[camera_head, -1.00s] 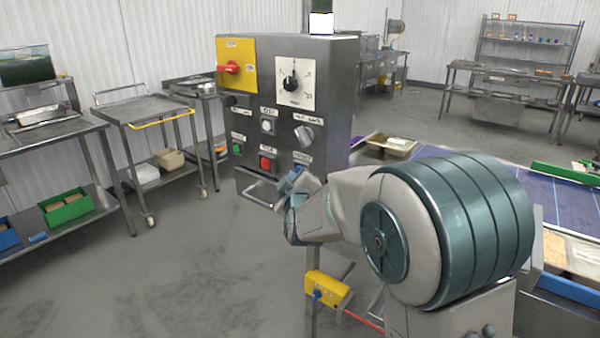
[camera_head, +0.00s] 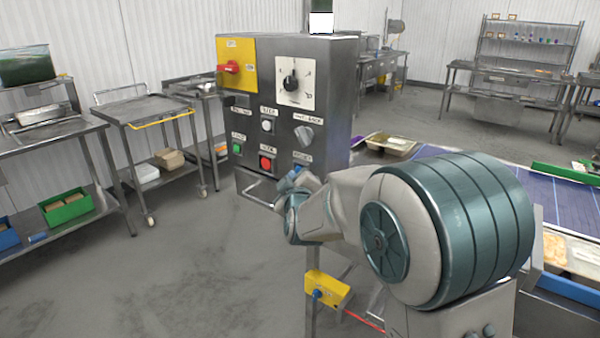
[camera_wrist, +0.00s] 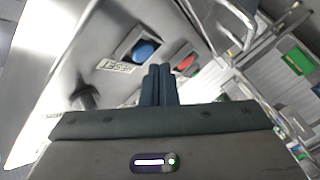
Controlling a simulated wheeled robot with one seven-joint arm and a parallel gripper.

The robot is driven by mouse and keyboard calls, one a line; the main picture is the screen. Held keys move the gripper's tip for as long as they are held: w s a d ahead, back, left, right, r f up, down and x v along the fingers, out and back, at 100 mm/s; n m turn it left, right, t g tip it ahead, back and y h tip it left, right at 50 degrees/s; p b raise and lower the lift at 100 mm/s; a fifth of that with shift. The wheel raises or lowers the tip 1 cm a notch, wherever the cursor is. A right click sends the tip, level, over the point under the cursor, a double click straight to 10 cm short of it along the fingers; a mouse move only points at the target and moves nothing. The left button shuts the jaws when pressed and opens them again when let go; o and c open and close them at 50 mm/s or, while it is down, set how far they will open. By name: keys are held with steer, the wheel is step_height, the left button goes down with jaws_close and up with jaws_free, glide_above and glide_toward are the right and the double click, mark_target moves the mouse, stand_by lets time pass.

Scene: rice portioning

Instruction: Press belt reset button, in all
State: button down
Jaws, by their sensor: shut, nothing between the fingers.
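The control panel (camera_head: 340,110) is a grey box with labelled buttons and dials. The blue reset button (camera_wrist: 143,50) shows in the wrist view beside its RESET label (camera_wrist: 116,66). In the head view the blue button (camera_head: 299,168) is at the panel's lower right, partly hidden by my wrist. My gripper (camera_wrist: 158,70) is shut and empty. Its fingertips appear just below and right of the blue button in the wrist view; I cannot tell whether they touch the panel. My fingers are not clearly visible in the head view.
A red button (camera_head: 266,163) and a green button (camera_head: 237,149) sit left of the blue one. A metal bar (camera_head: 256,188) juts out below the panel. A yellow box (camera_head: 327,288) is mounted lower down. The purple conveyor belt (camera_head: 565,203) is at the right.

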steer(key=shift+w+d+b, duration=0.25)
steer(key=shift+w+b, duration=0.05)
steer(key=shift+w, duration=0.05)
steer(key=shift+w+d, duration=0.3)
steer(key=shift+w, duration=0.1)
stand_by(0.8)
steer(key=shift+s+b, duration=0.1)
steer(key=shift+b, duration=0.2)
steer(key=shift+s+a, duration=0.5)
steer(key=shift+s, duration=0.1)
steer(key=shift+a, duration=0.1)
steer(key=s+a, duration=0.1)
steer(key=s, duration=0.1)
steer(key=s+a, duration=0.2)
steer(key=shift+d, duration=0.1)
stand_by(0.7)
